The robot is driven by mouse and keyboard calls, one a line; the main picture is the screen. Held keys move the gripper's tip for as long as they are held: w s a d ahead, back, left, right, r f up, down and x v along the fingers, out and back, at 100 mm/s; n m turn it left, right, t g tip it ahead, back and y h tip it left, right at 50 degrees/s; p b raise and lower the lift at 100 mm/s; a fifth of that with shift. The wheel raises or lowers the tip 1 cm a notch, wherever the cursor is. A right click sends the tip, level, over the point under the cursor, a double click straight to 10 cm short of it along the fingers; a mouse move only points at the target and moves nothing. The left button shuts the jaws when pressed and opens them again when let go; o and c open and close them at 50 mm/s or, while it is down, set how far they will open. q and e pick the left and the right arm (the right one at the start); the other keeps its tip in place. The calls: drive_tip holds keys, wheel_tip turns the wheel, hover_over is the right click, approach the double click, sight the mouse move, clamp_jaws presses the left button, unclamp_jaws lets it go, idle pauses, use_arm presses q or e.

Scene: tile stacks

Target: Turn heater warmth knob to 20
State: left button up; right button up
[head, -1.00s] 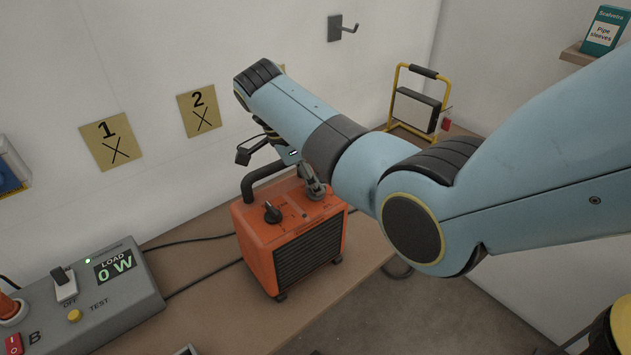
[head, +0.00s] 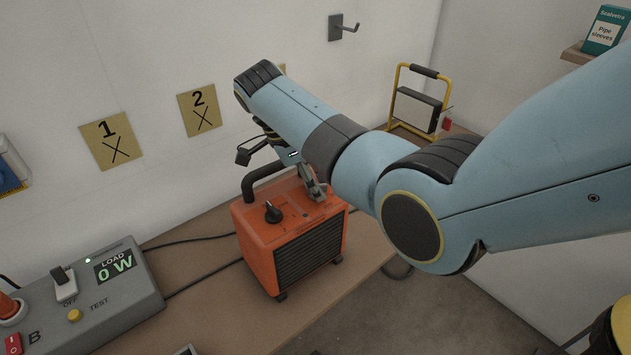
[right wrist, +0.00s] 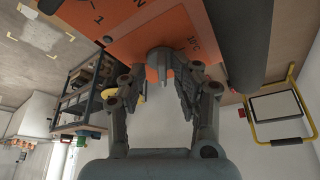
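The orange heater (head: 262,243) stands on the bench with a black front grille. One dark knob (head: 272,213) shows on its top in the head view. My right gripper (head: 317,188) is over the top's right part and hides what is under it there. In the right wrist view a grey knob (right wrist: 160,60) on the orange panel is between the two fingers of the right gripper (right wrist: 161,88). The fingers are apart, with gaps on both sides of the knob. The scale marks are too small to read a setting. My left gripper is out of view.
A grey load box (head: 120,305) reading 0 W stands at the left, with dark cables running behind the heater. The heater's black handle (head: 262,178) rises beside my right gripper. A yellow-framed lamp (head: 415,108) stands behind at the right.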

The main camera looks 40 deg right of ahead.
sight(301, 197)
drive_tip(key=v, duration=0.7)
drive_tip(key=shift+r, duration=0.2)
drive_tip(key=shift+a, duration=0.1)
